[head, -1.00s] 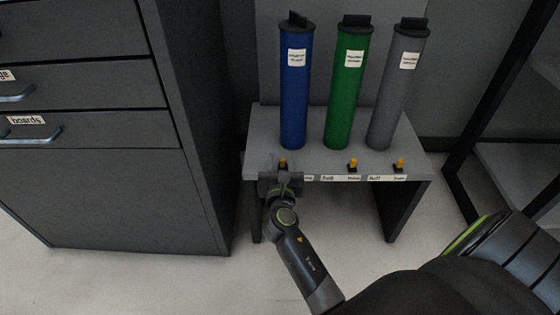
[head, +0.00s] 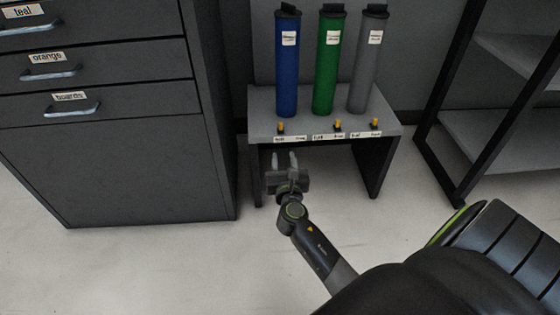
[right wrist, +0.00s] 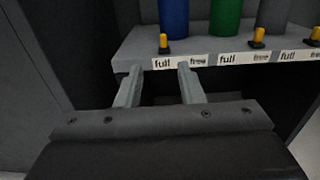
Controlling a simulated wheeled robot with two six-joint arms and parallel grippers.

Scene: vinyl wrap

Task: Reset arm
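My right gripper (head: 281,160) is open and empty in front of the small grey table (head: 262,106), just below its front edge. In the right wrist view its two fingers (right wrist: 160,88) are spread with nothing between them, pointing at the label strip (right wrist: 180,62). A blue roll (head: 287,70), a green roll (head: 327,70) and a grey roll (head: 366,70) stand upright on the table. A small yellow-topped switch (head: 281,127) sits in front of the blue roll, with others (head: 338,125) (head: 374,124) to the right. My left gripper is not in view.
A dark drawer cabinet (head: 140,165) with labelled drawers, one reading "boards" (head: 70,97), stands to the left. A black-framed shelf (head: 500,140) stands to the right. Open pale floor (head: 150,255) lies in front.

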